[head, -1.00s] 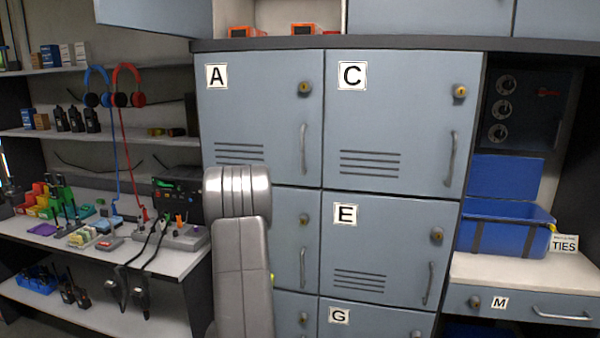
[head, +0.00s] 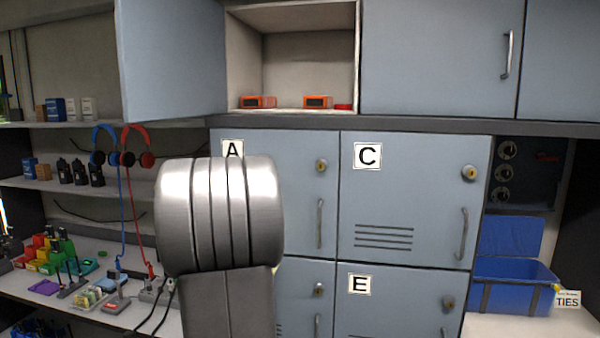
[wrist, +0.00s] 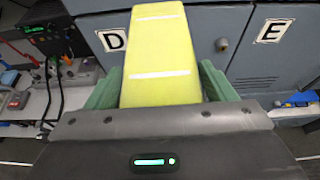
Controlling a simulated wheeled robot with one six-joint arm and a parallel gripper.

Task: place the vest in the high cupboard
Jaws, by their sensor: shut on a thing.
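The vest (wrist: 160,60) is a folded yellow bundle with pale reflective stripes in the wrist view. My gripper (wrist: 158,88) is shut on it, with a green finger on each side. Lockers D and E stand behind it in that view. The high cupboard (head: 308,60) is open above lockers A and C in the head view, its door (head: 172,60) swung out to the left. Inside it are two small orange devices and a low red item. The gripper and vest are not seen in the head view, where my arm covers part of locker A.
Closed cupboards (head: 440,60) adjoin the open one on the right. A dark ledge (head: 420,126) runs below them. Shelves with headphones (head: 136,147) and radios are at left. A blue bin (head: 512,288) stands at right. The cupboard floor is bare between and behind the devices.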

